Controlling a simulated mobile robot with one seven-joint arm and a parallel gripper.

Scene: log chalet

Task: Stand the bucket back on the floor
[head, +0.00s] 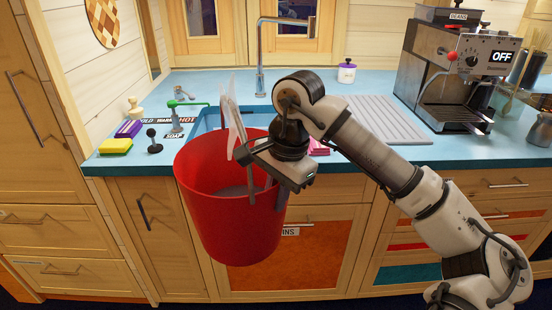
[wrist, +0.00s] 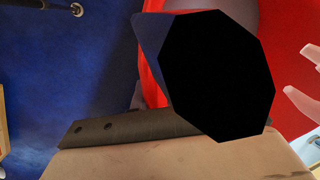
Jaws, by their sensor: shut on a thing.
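The red bucket (head: 215,222) hangs upright, or close to it, in front of the sink cabinet in the head view, with its rim near counter height. My gripper (head: 266,196) is shut on the right side of its wall, one finger inside and one outside. Something greyish shows inside the bucket, and a pale translucent piece (head: 234,122) rises above the rim. In the wrist view, red bucket wall (wrist: 290,35) fills the right side, and a black shape hides the middle. The blue floor (wrist: 65,70) shows at left, below the bucket.
The blue counter (head: 200,85) with sink and tap (head: 261,55) runs behind the bucket. A sponge (head: 116,146), soap levers and a coffee machine (head: 460,75) stand on it. Wooden cabinet fronts (head: 325,250) are close behind the bucket. Little floor shows in the head view.

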